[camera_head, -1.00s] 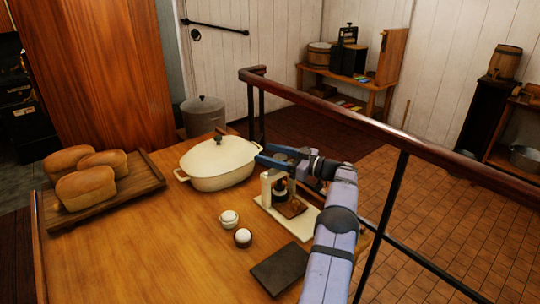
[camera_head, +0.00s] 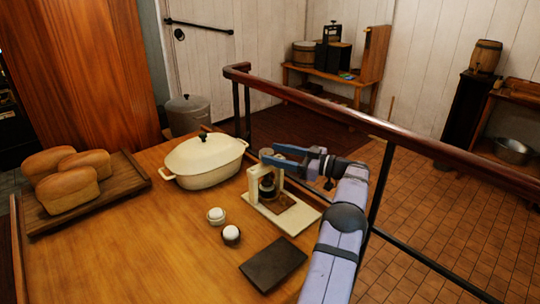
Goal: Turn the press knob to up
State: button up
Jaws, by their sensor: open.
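The press (camera_head: 252,199) stands on the wooden table, with a cream base and upright frame and a dark round part in its middle. A small brown block (camera_head: 281,203) lies on its base. My gripper (camera_head: 268,157) is at the top of the press, its blue fingers pointing left and apart. The fingers are around or just beside the press top; I cannot tell whether they touch it. The knob is largely hidden by the fingers, and its setting cannot be read.
A cream lidded pot (camera_head: 205,160) stands behind and left of the press. Two egg cups with eggs (camera_head: 231,235) and a dark flat slab (camera_head: 273,263) lie in front. Bread loaves sit on a wooden tray (camera_head: 133,189) at left. A railing (camera_head: 400,136) runs behind my arm.

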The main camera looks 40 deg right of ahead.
aim_at(267, 150)
dwell(0.3)
jog(key=w+r+t+h, duration=0.1)
jog(key=w+r+m+t+h, duration=0.1)
jog(key=r, duration=0.1)
jog(key=w+r+m+t+h+p, duration=0.1)
jog(key=shift+w+a+r+h, duration=0.15)
jog(key=shift+a+h, duration=0.15)
jog(key=shift+w+r+m+t+h, duration=0.2)
jog(key=shift+m+t+h, duration=0.1)
jog(key=shift+m+h, duration=0.45)
jog(key=shift+f+m+h, duration=0.15)
jog(key=shift+m+h, duration=0.5)
jog(key=shift+h, duration=0.5)
jog(key=shift+s+a+f+m+h+p, duration=0.15)
jog(key=shift+m+h+p, duration=0.1)
jog(key=shift+h, duration=0.2)
jog(key=shift+w+a+f+m+h+p, duration=0.15)
jog(key=shift+m+h, duration=0.1)
jog(key=shift+h, duration=0.2)
jog(key=shift+s+a+f+m+g+h, duration=0.8)
jog(key=shift+s+f+m+g+h, duration=0.95)
jog(key=shift+f+h, duration=0.65)
jog(key=p+x, duration=0.3)
jog(key=x, duration=0.4)
jog(key=shift+w, duration=0.1)
jog(key=shift+c, duration=0.5)
